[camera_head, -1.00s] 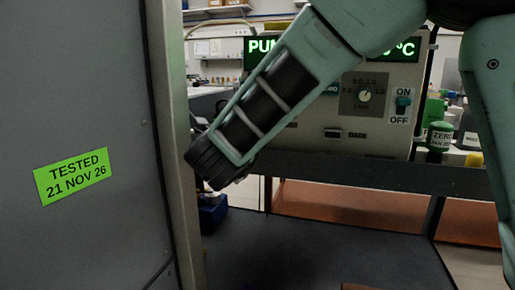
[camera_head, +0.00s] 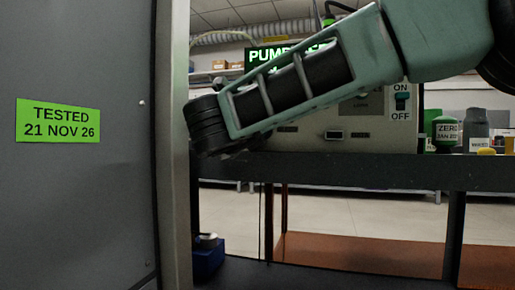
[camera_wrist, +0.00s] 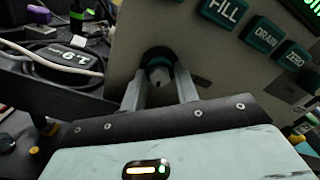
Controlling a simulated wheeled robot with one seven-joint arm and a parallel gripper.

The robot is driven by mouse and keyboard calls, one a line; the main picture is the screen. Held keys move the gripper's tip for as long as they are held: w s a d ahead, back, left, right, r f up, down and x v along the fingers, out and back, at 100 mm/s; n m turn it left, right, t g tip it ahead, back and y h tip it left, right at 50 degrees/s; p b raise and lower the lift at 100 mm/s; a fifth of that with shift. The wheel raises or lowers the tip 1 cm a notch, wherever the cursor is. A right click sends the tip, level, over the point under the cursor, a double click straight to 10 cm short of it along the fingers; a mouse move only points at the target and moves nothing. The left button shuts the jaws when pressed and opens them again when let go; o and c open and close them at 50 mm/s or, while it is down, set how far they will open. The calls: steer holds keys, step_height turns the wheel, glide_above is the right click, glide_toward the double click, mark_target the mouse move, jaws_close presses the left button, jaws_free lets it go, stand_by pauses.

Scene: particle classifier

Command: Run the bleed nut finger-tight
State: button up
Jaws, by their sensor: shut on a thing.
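In the wrist view, the two fingers of my gripper (camera_wrist: 160,76) reach up to the front of a beige instrument panel (camera_wrist: 205,62). In the head view, my forearm runs left in front of the instrument (camera_head: 345,135), and my gripper and the nut are hidden near the grey cabinet edge.
Green FILL (camera_wrist: 224,10), DRAIN (camera_wrist: 264,29) and ZERO (camera_wrist: 293,54) buttons lie right of the fingers. A grey cabinet (camera_head: 75,200) fills the head view's left. Bottles (camera_head: 445,132) stand on the bench (camera_head: 340,170) at right.

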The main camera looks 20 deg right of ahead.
steer(key=shift+a+f+m+b, duration=0.2)
steer(key=shift+m+b, duration=0.3)
steer(key=shift+b, duration=0.15)
steer(key=shift+r, duration=0.15)
steer(key=o, duration=1)
steer(key=p+v, duration=0.4)
steer(key=v, duration=1.3)
steer(key=shift+s+p, duration=0.25)
steer(key=shift+p, duration=0.05)
